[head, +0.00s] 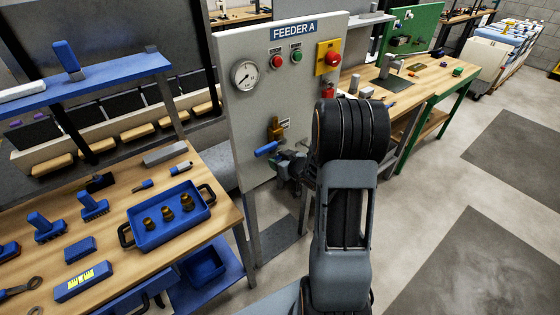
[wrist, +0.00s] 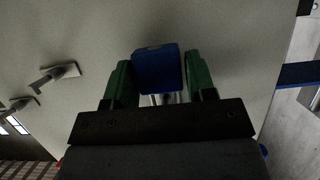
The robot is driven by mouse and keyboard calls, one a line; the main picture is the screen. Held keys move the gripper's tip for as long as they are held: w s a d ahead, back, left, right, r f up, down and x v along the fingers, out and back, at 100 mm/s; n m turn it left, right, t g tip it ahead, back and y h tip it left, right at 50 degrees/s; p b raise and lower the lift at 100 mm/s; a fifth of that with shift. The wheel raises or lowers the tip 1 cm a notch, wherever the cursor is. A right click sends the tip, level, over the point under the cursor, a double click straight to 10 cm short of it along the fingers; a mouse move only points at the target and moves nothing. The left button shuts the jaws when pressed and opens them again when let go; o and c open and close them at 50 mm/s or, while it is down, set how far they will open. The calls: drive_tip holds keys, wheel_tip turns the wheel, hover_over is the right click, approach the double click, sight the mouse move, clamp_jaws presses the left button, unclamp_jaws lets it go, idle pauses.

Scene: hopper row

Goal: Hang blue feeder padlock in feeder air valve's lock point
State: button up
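The blue padlock (wrist: 157,70) sits between the two green fingers of my gripper (wrist: 160,82) in the wrist view. The fingers press against its sides. Part of its silver shackle (wrist: 165,99) shows below the body, on the wrist side. In the head view my gripper (head: 290,168) is close to the FEEDER A panel (head: 240,120), low and mostly hidden by my arm. The brass air valve (head: 275,130) with its blue handle (head: 267,149) is on the panel just above and left of my gripper. I cannot make out the lock point or the padlock in the head view.
The panel carries a gauge (head: 244,76), green and red buttons and a red stop button (head: 332,59). A wooden bench with a blue tray (head: 170,238) stands left; another bench (head: 430,82) is at the right. Open floor lies right of my arm.

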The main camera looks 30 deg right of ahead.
drive_tip(key=o, duration=0.4)
drive_tip(key=shift+c, duration=0.2)
drive_tip(key=v, duration=1.3)
drive_tip(key=shift+s+r+p, duration=0.2)
drive_tip(key=shift+s+p, duration=0.15)
drive_tip(key=shift+d+f, duration=0.1)
